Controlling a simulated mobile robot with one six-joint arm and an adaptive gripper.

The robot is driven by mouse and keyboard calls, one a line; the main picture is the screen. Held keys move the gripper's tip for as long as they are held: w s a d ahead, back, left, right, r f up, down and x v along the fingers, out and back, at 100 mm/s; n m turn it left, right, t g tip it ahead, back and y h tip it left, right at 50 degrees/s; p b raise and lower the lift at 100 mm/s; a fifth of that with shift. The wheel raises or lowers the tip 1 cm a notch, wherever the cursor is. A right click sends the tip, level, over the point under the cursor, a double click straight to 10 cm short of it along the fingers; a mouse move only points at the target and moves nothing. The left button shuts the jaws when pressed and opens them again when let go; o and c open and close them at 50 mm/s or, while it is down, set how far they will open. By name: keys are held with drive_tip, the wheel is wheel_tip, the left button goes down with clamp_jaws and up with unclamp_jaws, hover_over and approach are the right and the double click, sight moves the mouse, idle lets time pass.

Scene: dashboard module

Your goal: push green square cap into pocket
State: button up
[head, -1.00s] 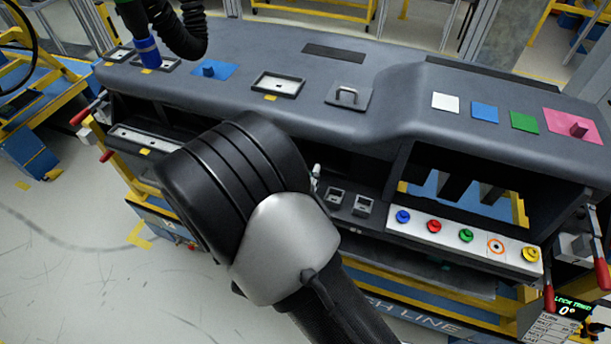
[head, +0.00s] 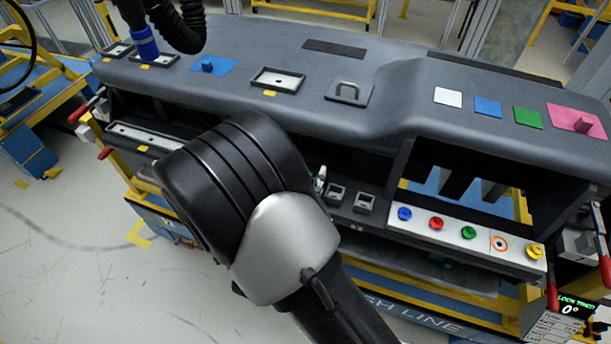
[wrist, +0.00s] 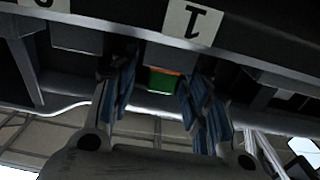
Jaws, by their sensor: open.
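My gripper (wrist: 160,98) is open in the wrist view, with blue-lined fingers on either side of a small green block with an orange-red edge (wrist: 163,82). This looks like the green square cap. It sits below a grey housing under a label marked 1 (wrist: 192,22). I cannot tell whether the fingers touch it or how deep it sits. In the head view my arm's wrist hides most of the gripper and its work area. A small pale and green bit (head: 319,181) shows just right of the arm. Two grey square pockets (head: 335,194) (head: 364,203) are beside it.
The dashboard (head: 330,90) spans the head view. A flat green square (head: 528,117) lies on its top right, beside blue (head: 487,107), white (head: 448,96) and pink (head: 577,121) ones. A button panel (head: 467,232) is lower right. The dashboard's overhang lies close above the pockets.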

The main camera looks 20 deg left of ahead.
drive_tip(key=s+a, duration=0.1)
drive_tip(key=s, duration=1.1)
idle(0.5)
